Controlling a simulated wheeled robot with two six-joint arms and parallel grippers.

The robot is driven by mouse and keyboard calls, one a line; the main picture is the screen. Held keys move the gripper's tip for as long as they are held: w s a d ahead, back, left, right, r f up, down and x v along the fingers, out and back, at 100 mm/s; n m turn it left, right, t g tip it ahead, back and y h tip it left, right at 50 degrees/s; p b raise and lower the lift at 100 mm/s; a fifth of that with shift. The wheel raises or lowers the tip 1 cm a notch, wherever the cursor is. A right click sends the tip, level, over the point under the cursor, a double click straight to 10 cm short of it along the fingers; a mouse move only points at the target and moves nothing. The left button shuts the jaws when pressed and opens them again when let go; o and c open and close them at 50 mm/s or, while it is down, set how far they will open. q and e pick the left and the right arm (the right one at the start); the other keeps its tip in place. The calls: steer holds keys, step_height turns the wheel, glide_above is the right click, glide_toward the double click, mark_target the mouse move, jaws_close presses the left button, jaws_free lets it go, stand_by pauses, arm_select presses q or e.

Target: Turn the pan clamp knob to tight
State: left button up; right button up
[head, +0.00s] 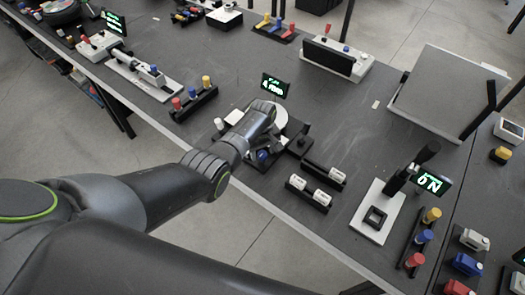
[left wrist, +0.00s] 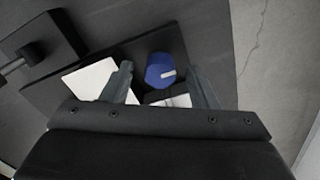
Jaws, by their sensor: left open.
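A blue knob (left wrist: 160,71) with a white pointer mark sits on a dark base plate (left wrist: 60,92) in the left wrist view. The mark points to the right there.
White blocks (head: 316,192) in black holders lie to the right of the device. A rack of coloured knobs (head: 193,101) stands to the left. A device with a green "ON" display (head: 429,181) is further right. The dark table's front edge runs close by.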

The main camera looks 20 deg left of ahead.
arm_select(q)
steer(key=c, duration=1)
